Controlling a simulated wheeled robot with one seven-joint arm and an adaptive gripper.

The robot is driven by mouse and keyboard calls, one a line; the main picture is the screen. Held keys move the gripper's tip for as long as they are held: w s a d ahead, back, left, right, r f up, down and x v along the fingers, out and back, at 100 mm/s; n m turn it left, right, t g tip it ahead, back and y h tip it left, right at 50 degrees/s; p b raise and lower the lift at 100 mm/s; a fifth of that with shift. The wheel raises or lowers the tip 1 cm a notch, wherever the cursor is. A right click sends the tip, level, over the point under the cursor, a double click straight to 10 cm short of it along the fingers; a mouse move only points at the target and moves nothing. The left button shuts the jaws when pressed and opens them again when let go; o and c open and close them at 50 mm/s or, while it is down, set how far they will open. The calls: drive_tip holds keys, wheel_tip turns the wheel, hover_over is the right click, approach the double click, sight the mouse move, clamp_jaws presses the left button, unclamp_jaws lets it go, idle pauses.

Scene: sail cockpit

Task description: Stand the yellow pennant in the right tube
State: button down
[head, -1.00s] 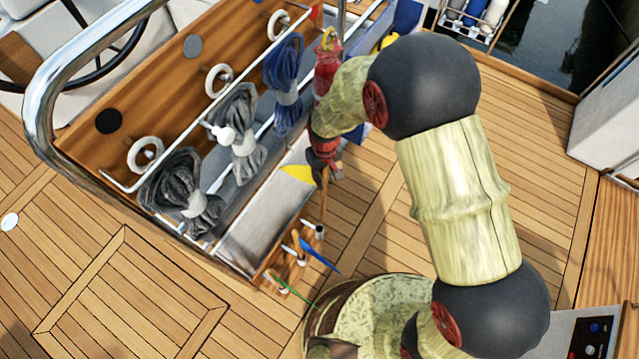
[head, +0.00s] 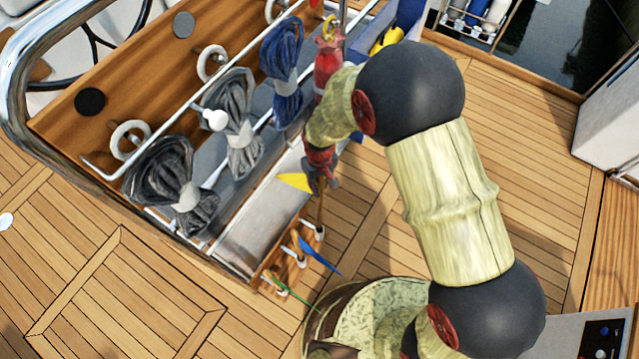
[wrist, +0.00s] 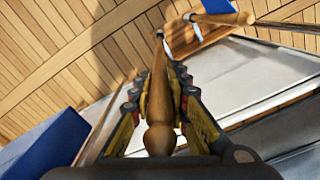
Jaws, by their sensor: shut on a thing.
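My gripper (head: 319,180) is shut on the wooden staff (wrist: 160,100) of the yellow pennant (head: 295,181). The staff runs steeply down from the jaws, with its rounded knob close to the wrist camera. Its lower end is at the right tube (head: 319,233), a white tube on the wooden rack (head: 268,273). I cannot tell whether the tip is inside the tube or just above it. The yellow cloth sticks out to the left, below the jaws.
A blue pennant (head: 322,260) stands tilted in the middle tube, and a green pennant (head: 302,300) leans from the left tube. Coiled ropes (head: 232,108) hang on a rail beside my arm. A blue box (wrist: 45,145) shows in the wrist view. Deck planks to the right are clear.

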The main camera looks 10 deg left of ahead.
sight(320, 199)
drive_tip(key=shift+f+b, duration=2.7)
drive_tip(key=shift+f, duration=2.5)
drive_tip(key=c, duration=1.6)
unclamp_jaws()
drive_tip(key=shift+c, duration=0.2)
drive_tip(key=shift+r, duration=0.1)
wheel_tip(320, 199, up, 12)
drive_tip(key=shift+f, duration=0.1)
